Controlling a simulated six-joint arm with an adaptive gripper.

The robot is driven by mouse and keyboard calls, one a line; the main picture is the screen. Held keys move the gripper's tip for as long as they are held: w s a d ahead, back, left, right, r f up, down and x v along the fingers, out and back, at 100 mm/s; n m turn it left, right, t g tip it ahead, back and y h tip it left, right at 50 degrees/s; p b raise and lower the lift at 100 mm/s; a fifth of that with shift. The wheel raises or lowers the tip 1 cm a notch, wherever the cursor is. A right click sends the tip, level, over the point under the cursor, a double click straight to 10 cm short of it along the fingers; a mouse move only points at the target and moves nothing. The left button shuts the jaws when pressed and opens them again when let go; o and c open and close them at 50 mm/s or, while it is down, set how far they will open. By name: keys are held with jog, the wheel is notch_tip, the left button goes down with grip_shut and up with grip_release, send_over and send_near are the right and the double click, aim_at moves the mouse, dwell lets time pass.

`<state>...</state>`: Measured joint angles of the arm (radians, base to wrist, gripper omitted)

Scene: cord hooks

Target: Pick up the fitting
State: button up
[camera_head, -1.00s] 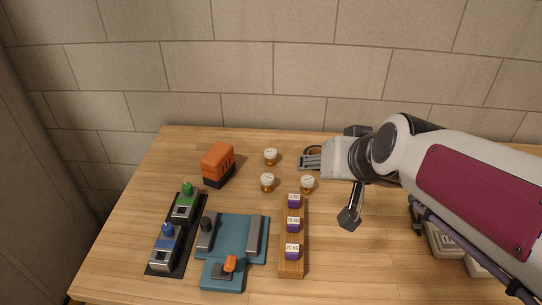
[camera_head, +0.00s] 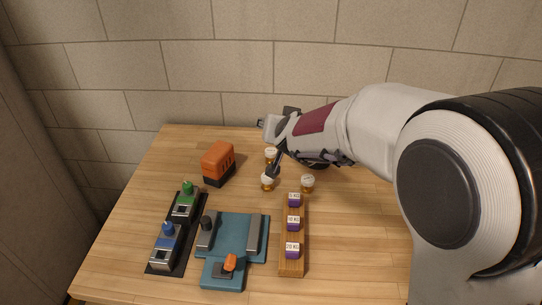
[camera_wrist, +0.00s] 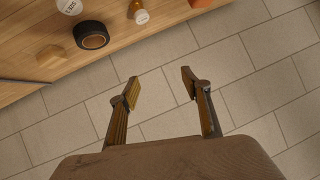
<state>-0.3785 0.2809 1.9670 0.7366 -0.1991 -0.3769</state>
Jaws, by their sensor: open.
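I cannot tell for sure which object is the fitting. An orange piece (camera_head: 230,263) sits on the teal fixture (camera_head: 232,240) at the front. My gripper (camera_wrist: 160,88) is open and empty in the wrist view, its two fingers apart with only grey blocks behind them. In the head view my arm reaches in from the right to the table's back, and the fingertips are mostly hidden by it. The orange piece is far from the gripper and out of the wrist view.
White-capped amber bottles (camera_head: 307,183) stand mid-table near my arm. An orange-black box (camera_head: 218,163) stands left. A black rail (camera_head: 177,245) holds green and blue units. A wooden strip (camera_head: 291,268) holds purple weights. A black ring (camera_wrist: 90,36) and hexagonal wooden piece (camera_wrist: 51,56) lie near the edge.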

jog(key=w+a+f+m+t+h, duration=0.1)
jog(key=w+a+f+h, duration=0.15)
jog(key=w+f, duration=0.45)
jog(key=m+h, duration=0.1)
jog(key=h, duration=0.2)
send_near(269, 155)
jog(key=w, duration=0.1)
jog(key=w+f, duration=0.1)
jog(key=w+d, duration=0.1)
jog(key=shift+w+d+f+t, duration=0.1)
jog(key=shift+f+t, duration=0.2)
jog(key=shift+f, duration=0.75)
jog(key=shift+x, duration=1.25)
jog(key=shift+w, duration=0.15)
jog(key=shift+w+d, duration=0.15)
jog(key=shift+w, duration=1.4)
jog(key=shift+x, duration=1)
